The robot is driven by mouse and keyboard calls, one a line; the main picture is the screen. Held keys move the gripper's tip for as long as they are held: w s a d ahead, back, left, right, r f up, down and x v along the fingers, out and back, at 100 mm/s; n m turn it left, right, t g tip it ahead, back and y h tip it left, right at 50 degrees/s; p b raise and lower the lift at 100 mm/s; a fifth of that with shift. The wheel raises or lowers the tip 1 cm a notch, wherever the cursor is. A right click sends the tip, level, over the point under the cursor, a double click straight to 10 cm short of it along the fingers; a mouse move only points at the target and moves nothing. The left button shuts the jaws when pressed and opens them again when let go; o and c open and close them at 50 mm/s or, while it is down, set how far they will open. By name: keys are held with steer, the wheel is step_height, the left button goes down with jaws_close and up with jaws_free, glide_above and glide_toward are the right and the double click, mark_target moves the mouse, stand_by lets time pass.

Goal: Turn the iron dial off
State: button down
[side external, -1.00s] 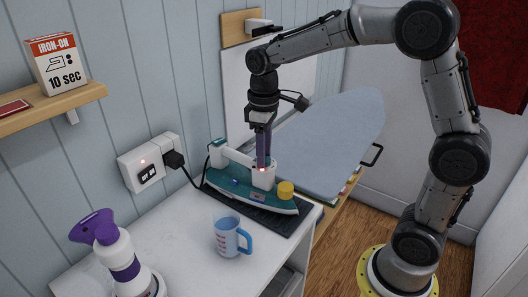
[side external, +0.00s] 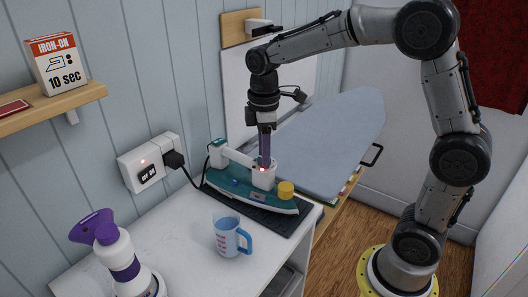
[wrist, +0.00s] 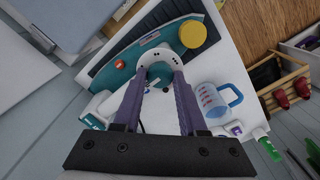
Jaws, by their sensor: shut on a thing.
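The teal and white iron (side external: 237,190) lies flat on a dark mat (side external: 296,222) on the white worktop. A yellow knob (side external: 286,190) sits near its nose end and also shows in the wrist view (wrist: 192,34). My gripper (side external: 264,165) points straight down onto the white post of the iron. In the wrist view my purple fingers (wrist: 158,78) close on a small round dial (wrist: 159,72) on top of the iron. The fingers hide part of the dial, and I cannot read its setting. A small red light shows by the fingertips.
A blue measuring cup (side external: 228,237) stands in front of the iron. A purple and white spray bottle (side external: 118,255) is at front left. A wall socket (side external: 148,163) with a plugged cord is behind. A grey-blue ironing board (side external: 325,145) lies to the right.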

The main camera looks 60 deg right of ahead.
steer(key=shift+r, duration=0.1)
steer(key=shift+c, duration=2.2)
jaws_free()
step_height(320, 180, up, 14)
